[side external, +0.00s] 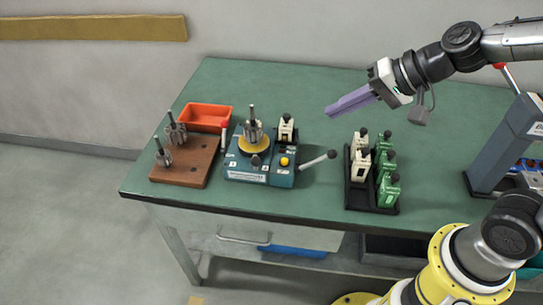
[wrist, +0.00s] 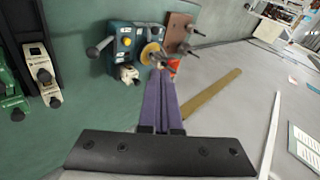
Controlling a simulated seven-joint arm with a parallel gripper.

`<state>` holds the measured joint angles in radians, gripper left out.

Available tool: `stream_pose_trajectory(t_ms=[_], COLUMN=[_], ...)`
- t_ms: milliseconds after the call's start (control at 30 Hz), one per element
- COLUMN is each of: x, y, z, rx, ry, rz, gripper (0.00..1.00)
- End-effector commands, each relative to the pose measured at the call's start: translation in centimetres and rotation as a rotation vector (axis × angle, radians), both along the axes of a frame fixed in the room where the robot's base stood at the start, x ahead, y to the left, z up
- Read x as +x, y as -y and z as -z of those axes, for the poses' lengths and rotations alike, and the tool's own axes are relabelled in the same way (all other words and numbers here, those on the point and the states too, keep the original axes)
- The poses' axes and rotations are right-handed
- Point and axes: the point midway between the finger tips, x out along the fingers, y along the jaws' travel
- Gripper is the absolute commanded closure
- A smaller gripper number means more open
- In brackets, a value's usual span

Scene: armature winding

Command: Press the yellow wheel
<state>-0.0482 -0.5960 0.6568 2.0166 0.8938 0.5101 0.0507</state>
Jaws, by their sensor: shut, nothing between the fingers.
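The yellow wheel (side external: 254,146) lies flat on top of the blue-green winding machine (side external: 245,172), with a grey armature (side external: 253,131) standing upright at its centre. In the wrist view the yellow wheel (wrist: 151,52) shows just past my fingertips, partly behind them. My gripper (side external: 331,112) has long purple fingers, which are shut and empty. In the side view it is in the air above the table, to the right of the machine and apart from the wheel.
A brown wooden block (side external: 184,165) with two armatures stands left of the machine, with a red-orange bin (side external: 205,116) behind it. A black rack (side external: 373,190) of cream and green cartridges stands to the right. The green table (side external: 324,187) is clear between machine and rack.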

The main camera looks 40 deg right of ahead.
Motion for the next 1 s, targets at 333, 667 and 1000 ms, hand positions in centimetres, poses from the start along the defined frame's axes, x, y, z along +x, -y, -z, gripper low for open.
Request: stream_pose_trajectory(t_ms=[333,667,1000], x=[2.3,1.9,2.9], y=[-1.4,-1.6,-2.6], z=[7.3,8.2,9.9], rx=[0.109,0.104,0.104], ry=[-0.171,-0.192,-0.196], rz=[0.100,0.093,0.091], gripper=[1.00,1.00,1.00])
